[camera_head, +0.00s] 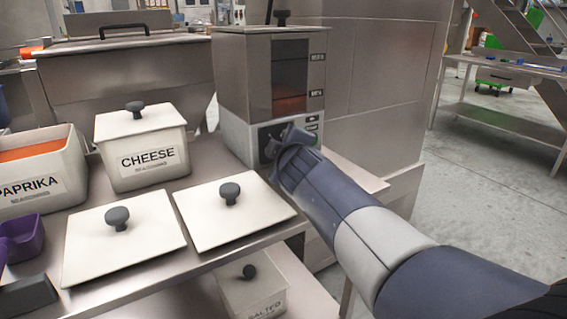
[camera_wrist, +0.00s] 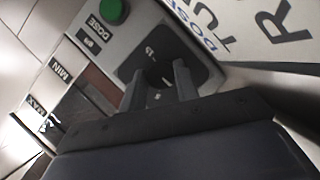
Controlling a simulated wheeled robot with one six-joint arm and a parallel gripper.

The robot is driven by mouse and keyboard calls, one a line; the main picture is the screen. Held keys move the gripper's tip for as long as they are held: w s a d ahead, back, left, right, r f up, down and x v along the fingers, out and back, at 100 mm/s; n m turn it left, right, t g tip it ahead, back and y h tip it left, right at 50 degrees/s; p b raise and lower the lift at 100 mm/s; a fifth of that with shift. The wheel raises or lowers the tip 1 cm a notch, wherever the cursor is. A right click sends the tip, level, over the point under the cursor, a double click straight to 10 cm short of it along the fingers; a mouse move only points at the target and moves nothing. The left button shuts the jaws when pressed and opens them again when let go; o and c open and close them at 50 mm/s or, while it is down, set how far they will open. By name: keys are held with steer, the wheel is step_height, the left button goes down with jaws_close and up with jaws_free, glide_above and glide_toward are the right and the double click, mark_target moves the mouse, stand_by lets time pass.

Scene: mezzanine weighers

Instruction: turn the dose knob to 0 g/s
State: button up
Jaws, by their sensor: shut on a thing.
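The dose knob (camera_wrist: 158,75) is a dark knob on a black dial plate (camera_wrist: 185,48) with small pale marks, in the wrist view. My gripper (camera_wrist: 160,70) is shut on the knob, one finger on each side. The knob's pointer and the reading it stands at cannot be made out. In the head view my gripper (camera_head: 283,145) is at the front panel of the metal dosing hopper (camera_head: 240,72) and covers the knob. The wrist view also shows a green button (camera_wrist: 113,11), a DOSE label and a small dark display (camera_wrist: 89,41).
A lidded CHEESE bin (camera_head: 140,150), a PAPRIKA bin (camera_head: 62,185) and two flat lids (camera_head: 125,245) (camera_head: 255,215) with knobs stand left of my arm. A SALTED bin (camera_head: 262,297) is below the bench. Open floor lies to the right.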

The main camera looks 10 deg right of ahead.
steer(key=shift+b, duration=0.6)
steer(key=o, duration=1)
